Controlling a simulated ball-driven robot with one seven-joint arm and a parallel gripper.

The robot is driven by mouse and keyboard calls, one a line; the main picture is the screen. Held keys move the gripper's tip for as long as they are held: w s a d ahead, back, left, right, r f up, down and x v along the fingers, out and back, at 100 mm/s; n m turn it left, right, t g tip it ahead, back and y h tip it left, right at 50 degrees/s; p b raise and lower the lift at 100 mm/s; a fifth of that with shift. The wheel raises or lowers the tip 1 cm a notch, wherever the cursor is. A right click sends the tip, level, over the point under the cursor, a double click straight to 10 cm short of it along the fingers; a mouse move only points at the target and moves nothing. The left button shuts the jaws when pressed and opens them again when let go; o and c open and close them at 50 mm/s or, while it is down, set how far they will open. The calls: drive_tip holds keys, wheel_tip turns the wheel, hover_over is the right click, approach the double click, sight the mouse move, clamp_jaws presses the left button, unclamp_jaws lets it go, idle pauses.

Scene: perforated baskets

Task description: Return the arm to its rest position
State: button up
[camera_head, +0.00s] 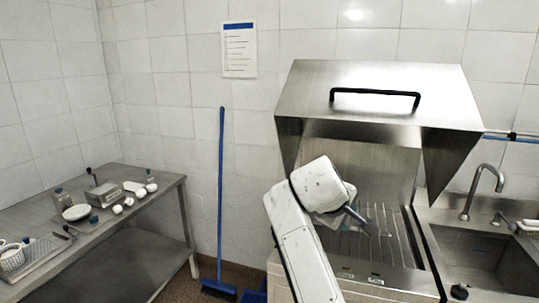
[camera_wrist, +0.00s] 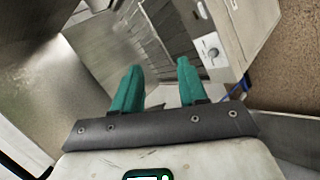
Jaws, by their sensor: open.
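My white arm rises at the bottom centre of the head view, bent at its upper joint. My gripper (camera_head: 357,215) points right and down in front of the open steel machine (camera_head: 378,100). In the wrist view, the two green fingers of my gripper (camera_wrist: 160,85) stand apart with nothing between them. The machine's slatted inside shows beyond the fingertips. In the head view the fingers are small and their tips are hard to make out.
A raised hood with a black handle (camera_head: 375,92) hangs over the machine. A sink (camera_head: 480,255) with a tap (camera_head: 482,190) stands to the right. A steel table (camera_head: 100,225) with dishes and small items is at left. A blue broom (camera_head: 220,200) leans on the wall.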

drive_tip(key=s+d+f+m+g+y, duration=0.1)
drive_tip(key=s+d+f+m+g, duration=0.15)
drive_tip(key=s+f, duration=0.85)
drive_tip(key=s+d+f+m+g+y, duration=0.15)
drive_tip(key=s+d+f, duration=0.25)
drive_tip(key=s+f, duration=0.65)
drive_tip(key=s+d+f+m+g+y, duration=0.1)
drive_tip(key=s+f+m, duration=0.2)
drive_tip(key=s, duration=1.1)
drive_tip(key=s+d+f+m+g+y, duration=0.1)
drive_tip(key=s+d+f+m+y, duration=0.1)
drive_tip(key=s+f, duration=0.5)
drive_tip(key=s, duration=0.6)
drive_tip(key=shift+s+f+m+b, duration=0.3)
drive_tip(key=shift+s+m+b, duration=0.05)
drive_tip(key=shift+m, duration=0.05)
drive_tip(key=shift+d, duration=0.2)
